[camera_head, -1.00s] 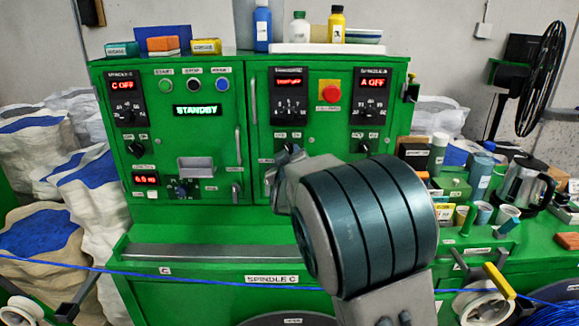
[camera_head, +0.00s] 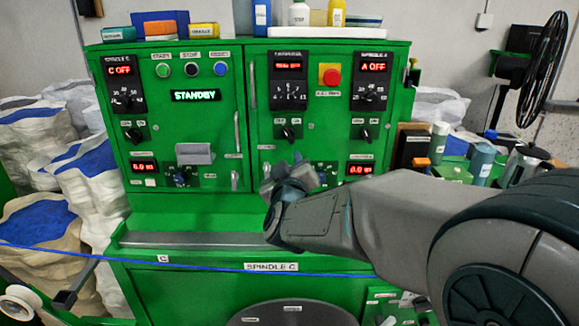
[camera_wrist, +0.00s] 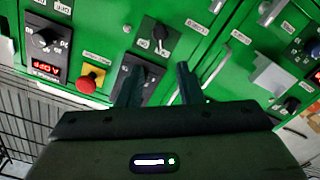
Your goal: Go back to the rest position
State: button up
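My gripper (camera_head: 290,178) is in front of the lower middle of the green control cabinet (camera_head: 215,130), reached by my arm from the right. In the wrist view my gripper (camera_wrist: 161,78) has its two dark fingers apart, with nothing held between them. Behind the fingers is the tilted panel face, with a black knob (camera_wrist: 160,36) just beyond the fingertips and a red button (camera_wrist: 92,78) to their left. In the head view my wrist covers part of the lower right panel. I cannot tell the exact gap to the panel.
A blue cable (camera_head: 200,268) crosses low in front. Boxes and bottles (camera_head: 335,14) stand on top. Wrapped sacks (camera_head: 85,180) are at left. Cans and a kettle (camera_head: 520,165) are at right, partly behind my arm.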

dwell(0.3)
jog(key=s+d+f+m+g, duration=0.2)
jog(key=s+d+f+g, duration=0.2)
jog(key=s, duration=0.5)
jog(key=s+d+f+m+g, duration=0.2)
jog(key=s+d+f+g, duration=0.3)
jog(key=s, duration=0.4)
jog(key=s+d+f+m+g, duration=0.2)
jog(key=s+d+f+g, duration=0.3)
jog(key=s, duration=0.5)
jog(key=shift+d+g, duration=0.3)
jog(key=shift+g, duration=0.2)
